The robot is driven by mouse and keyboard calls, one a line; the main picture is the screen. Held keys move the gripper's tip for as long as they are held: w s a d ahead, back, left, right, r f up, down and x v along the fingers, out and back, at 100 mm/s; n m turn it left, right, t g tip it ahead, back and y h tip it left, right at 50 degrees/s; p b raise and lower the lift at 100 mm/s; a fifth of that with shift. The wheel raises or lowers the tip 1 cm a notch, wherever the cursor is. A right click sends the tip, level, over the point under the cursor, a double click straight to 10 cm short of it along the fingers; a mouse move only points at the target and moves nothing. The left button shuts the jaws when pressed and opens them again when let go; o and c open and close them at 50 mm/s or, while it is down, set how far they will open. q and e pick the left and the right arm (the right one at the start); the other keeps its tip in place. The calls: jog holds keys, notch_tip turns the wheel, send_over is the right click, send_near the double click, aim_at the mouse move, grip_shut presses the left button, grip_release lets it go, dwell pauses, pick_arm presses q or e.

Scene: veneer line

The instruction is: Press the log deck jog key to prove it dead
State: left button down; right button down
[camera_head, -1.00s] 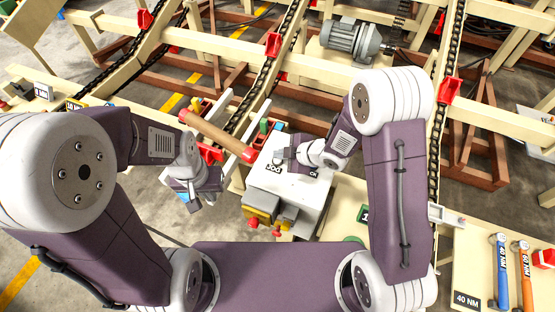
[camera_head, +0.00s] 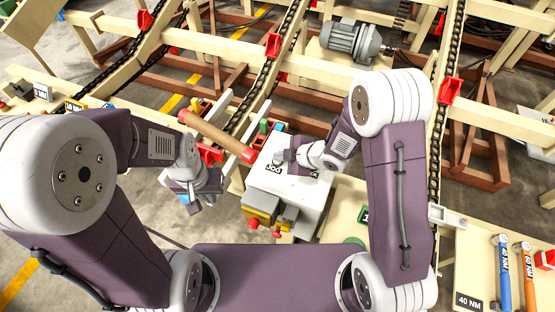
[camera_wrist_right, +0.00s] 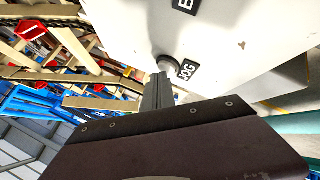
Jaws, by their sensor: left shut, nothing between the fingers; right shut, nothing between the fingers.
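The white control box (camera_head: 310,190) stands in the middle of the head view, with a black JOG label (camera_head: 273,169) on its top. In the right wrist view, the round jog key (camera_wrist_right: 167,64) sits in a dark collar beside the JOG label (camera_wrist_right: 187,69). My right gripper (camera_wrist_right: 158,82) is shut and empty. Its fingertips are at the key and appear to touch it; how far the key is pressed I cannot tell. In the head view my right gripper (camera_head: 279,158) is over the box top. My left gripper (camera_head: 187,197) is shut, empty and left of the box.
A brown roller with red ends (camera_head: 217,135) lies behind the box. Red and yellow parts (camera_head: 262,217) stick out of the box front. A grey motor (camera_head: 352,41) and chain conveyors are beyond. Blue (camera_head: 503,270) and orange (camera_head: 526,270) torque wrenches lie at the right.

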dwell(0.4)
jog(key=shift+r+p, duration=0.75)
notch_tip(320, 180, up, 5)
jog(key=p, duration=0.4)
jog(key=shift+r+p, duration=0.15)
jog(key=shift+p, duration=0.2)
